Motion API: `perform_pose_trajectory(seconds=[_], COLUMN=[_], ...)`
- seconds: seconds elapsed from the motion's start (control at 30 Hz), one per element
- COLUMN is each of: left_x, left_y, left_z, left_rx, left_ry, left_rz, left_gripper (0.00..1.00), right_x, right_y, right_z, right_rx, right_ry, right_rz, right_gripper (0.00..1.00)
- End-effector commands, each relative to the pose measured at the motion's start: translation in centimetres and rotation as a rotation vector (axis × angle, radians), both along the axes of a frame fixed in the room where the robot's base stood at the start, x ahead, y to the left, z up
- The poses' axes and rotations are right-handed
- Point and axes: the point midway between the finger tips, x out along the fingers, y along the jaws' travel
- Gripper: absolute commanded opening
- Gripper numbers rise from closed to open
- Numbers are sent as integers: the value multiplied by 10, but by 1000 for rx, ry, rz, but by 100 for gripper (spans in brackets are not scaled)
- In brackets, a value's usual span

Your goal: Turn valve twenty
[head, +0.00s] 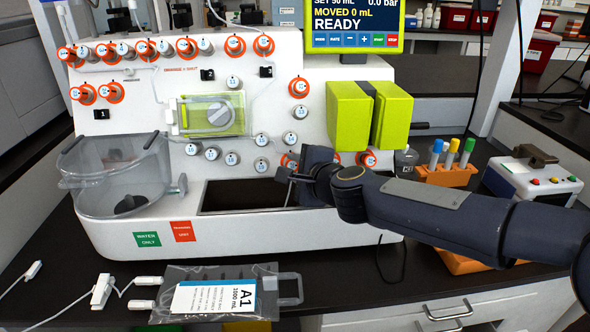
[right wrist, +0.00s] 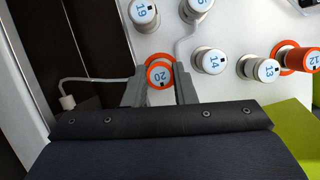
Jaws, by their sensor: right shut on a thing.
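Valve twenty (right wrist: 159,74) is a round knob with a blue "20" on its face and an orange ring around it. It sits low on the white front panel of the cell processor (head: 345,205). My right gripper (right wrist: 160,84) has one finger on each side of this knob and is shut on it. In the right wrist view the number reads tilted. In the head view my right gripper (head: 291,174) reaches in from the right and hides most of the knob. My left gripper is in neither view.
Valve nineteen (right wrist: 143,13), valve fourteen (right wrist: 211,61) and valve thirteen (right wrist: 262,69) are close by. A dark recess (head: 235,196) lies below the panel. A bag labelled A1 (head: 215,297) lies in front. An orange tube rack (head: 446,175) stands at right.

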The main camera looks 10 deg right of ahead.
Motion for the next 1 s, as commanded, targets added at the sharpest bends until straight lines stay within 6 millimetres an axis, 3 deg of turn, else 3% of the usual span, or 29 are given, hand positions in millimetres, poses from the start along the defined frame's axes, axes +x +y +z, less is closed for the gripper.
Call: perform_pose_trajectory(seconds=[0.23,0.27,0.4,0.77,1.0], left_x=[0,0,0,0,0], left_y=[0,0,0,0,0], left_z=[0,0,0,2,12], left_rx=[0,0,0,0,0], left_ry=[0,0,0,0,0], left_rz=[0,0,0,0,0], left_gripper=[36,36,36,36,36], right_x=[0,0,0,-4,-38], right_y=[0,0,0,-2,-17], right_z=[-1,-1,-1,2,16], right_rx=[1,1,0,0,1], right_ry=[3,3,2,0,-1], right_rz=[0,0,0,0,-2], right_gripper=[1,27,45,46,46])
